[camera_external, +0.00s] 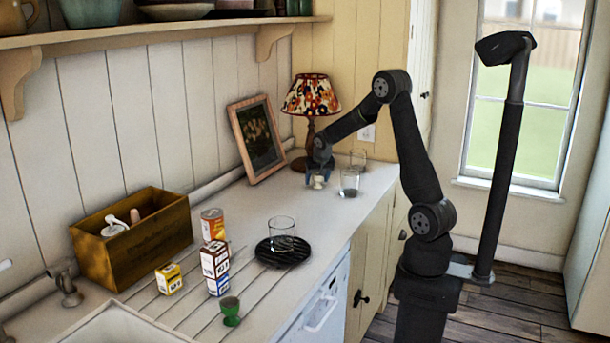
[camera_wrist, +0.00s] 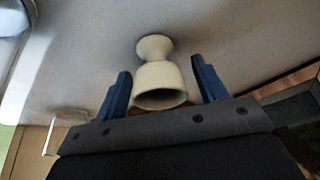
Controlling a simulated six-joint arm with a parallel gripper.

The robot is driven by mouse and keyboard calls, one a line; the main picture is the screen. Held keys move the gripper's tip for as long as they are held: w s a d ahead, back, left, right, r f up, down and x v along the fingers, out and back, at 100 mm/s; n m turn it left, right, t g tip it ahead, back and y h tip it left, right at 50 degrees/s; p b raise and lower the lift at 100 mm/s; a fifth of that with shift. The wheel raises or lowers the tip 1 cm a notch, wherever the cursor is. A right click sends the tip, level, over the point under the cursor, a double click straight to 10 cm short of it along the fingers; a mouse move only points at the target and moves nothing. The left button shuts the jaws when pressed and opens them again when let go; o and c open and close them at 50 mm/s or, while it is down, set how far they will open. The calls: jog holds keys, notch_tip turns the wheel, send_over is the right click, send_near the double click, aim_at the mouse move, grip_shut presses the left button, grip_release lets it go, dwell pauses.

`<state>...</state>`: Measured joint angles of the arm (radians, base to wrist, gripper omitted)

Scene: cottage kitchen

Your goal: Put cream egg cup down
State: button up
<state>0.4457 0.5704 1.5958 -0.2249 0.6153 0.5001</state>
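The cream egg cup (camera_wrist: 160,78) is between the two blue fingers of my gripper (camera_wrist: 163,85) in the wrist view. Its rim faces the camera and its foot appears to meet the pale worktop. The fingers stand apart on either side of the cup, with a gap showing at the right finger; contact at the left is hard to tell. In the external view, my gripper (camera_external: 318,174) is low over the far end of the worktop (camera_external: 270,203), with the small cream cup (camera_external: 318,182) between its fingers.
Nearer are a glass on a black trivet (camera_external: 283,258), stacked boxes (camera_external: 215,268), a can (camera_external: 213,226), a green egg cup (camera_external: 230,312) and a wooden box (camera_external: 135,250).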

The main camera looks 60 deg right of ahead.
aim_at(316, 174)
jog(key=v, duration=1.2)
jog(key=shift+r, duration=0.2)
jog(key=x, duration=1.2)
jog(key=shift+f, duration=0.25)
notch_tip(316, 174, up, 3)
jog(key=shift+r, duration=0.65)
